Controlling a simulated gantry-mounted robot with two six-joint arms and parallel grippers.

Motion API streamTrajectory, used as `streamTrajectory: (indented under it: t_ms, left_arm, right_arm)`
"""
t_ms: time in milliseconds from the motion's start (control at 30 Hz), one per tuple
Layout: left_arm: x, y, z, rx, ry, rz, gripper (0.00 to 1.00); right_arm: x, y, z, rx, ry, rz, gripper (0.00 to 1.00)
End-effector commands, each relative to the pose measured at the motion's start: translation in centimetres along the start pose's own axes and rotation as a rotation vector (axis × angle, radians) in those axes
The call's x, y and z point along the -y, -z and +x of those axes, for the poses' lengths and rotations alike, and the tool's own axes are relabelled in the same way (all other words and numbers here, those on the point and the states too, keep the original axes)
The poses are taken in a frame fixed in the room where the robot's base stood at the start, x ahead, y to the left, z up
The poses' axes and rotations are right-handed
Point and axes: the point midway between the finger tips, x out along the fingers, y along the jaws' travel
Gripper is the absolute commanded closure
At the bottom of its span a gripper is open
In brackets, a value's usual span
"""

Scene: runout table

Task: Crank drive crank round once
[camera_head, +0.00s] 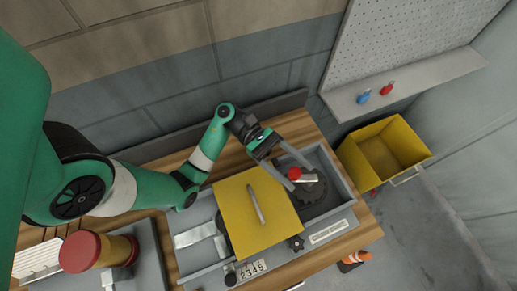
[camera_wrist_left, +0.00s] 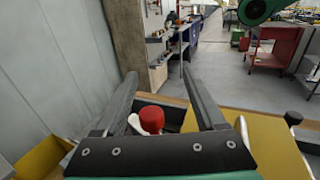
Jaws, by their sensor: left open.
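The drive crank has a red knob (camera_head: 295,173) on a short pale metal arm (camera_head: 308,178), above a dark toothed wheel (camera_head: 314,192) in the right end of the grey housing (camera_head: 338,216). My left gripper (camera_head: 299,178) is open, with one finger on each side of the red knob. In the left wrist view, the knob (camera_wrist_left: 152,119) shows between the two open fingers (camera_wrist_left: 160,85), nearer the left one. I cannot tell whether either finger touches it. My right gripper is not in view.
A yellow cover plate (camera_head: 240,222) with a grey bar lies left of the crank. A small black knob (camera_head: 295,243) and a number counter (camera_head: 251,269) sit at the housing's front. A yellow bin (camera_head: 382,152) stands right of the wooden bench (camera_head: 362,233). A red-and-yellow cylinder (camera_head: 98,251) is at left.

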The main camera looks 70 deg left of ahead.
Motion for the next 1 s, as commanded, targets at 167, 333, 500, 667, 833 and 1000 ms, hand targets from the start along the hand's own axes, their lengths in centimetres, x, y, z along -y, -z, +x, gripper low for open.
streamTrajectory:
  t_ms: [167, 333, 500, 667, 833, 1000]
  left_arm:
    - [3.5, -4.4, 0.0, -0.001, -0.001, 0.003, 0.28]
    - [7.9, -6.1, 0.0, 0.001, -0.003, 0.0, 0.28]
    - [11.0, -7.4, -0.1, 0.001, -0.001, -0.001, 0.28]
    - [12.2, -7.9, -0.1, 0.001, -0.001, -0.002, 0.28]
    - [12.3, -8.0, -0.1, 0.0, 0.0, -0.001, 0.28]
    - [12.3, -8.0, -0.1, 0.0, 0.0, -0.001, 0.28]
  right_arm:
    - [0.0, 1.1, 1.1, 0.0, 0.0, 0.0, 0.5]
    - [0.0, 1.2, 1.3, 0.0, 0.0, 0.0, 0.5]
    - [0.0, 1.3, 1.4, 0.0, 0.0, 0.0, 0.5]
    - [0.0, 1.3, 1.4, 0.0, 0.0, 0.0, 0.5]
    - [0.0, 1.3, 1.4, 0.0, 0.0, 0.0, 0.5]
    - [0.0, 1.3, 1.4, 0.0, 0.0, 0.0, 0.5]
